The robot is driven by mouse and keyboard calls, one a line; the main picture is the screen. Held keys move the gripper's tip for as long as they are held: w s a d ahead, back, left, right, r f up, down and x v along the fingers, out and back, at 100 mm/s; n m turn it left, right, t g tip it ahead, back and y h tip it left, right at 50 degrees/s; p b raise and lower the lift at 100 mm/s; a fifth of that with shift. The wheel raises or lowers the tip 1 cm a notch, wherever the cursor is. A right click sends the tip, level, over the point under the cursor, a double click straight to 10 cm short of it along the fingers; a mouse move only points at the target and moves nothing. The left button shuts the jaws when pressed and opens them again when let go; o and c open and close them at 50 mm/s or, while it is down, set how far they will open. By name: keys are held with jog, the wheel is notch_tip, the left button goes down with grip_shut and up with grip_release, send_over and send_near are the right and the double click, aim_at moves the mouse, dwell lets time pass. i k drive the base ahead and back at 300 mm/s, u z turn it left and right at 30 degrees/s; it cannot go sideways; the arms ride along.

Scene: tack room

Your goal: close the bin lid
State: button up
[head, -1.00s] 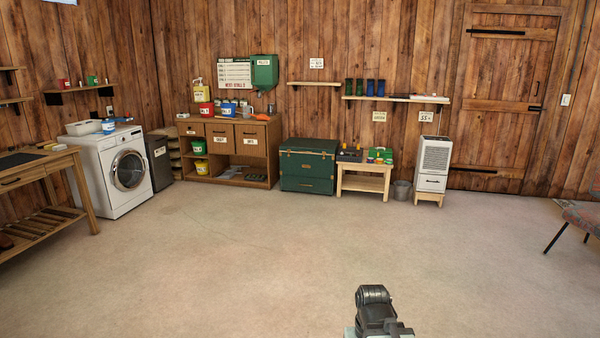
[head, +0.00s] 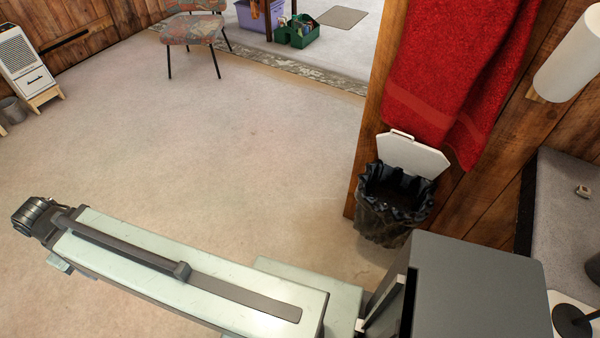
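The bin (head: 385,222) stands on the floor at the right of the head view, against the wooden wall, lined with a black bag. Its white lid (head: 413,155) is up, tilted back towards the wall below a red towel, so the bin's mouth is open. The bin's lower part is partly hidden by my own body. My arm stretches out to the left, away from the bin. Its far end is at the left of the head view, and the gripper's fingers cannot be made out there.
A red towel (head: 455,70) hangs above the lid. A paper roll (head: 568,55) is on the wall to the right. A patterned chair (head: 193,28) stands at the back by a doorway, with a green caddy (head: 297,32) beyond. The floor (head: 235,130) between is clear.

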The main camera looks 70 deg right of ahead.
aim_at(426, 161)
jog(key=z, duration=3.45)
jog(key=k, duration=0.8)
jog(key=u, duration=0.5)
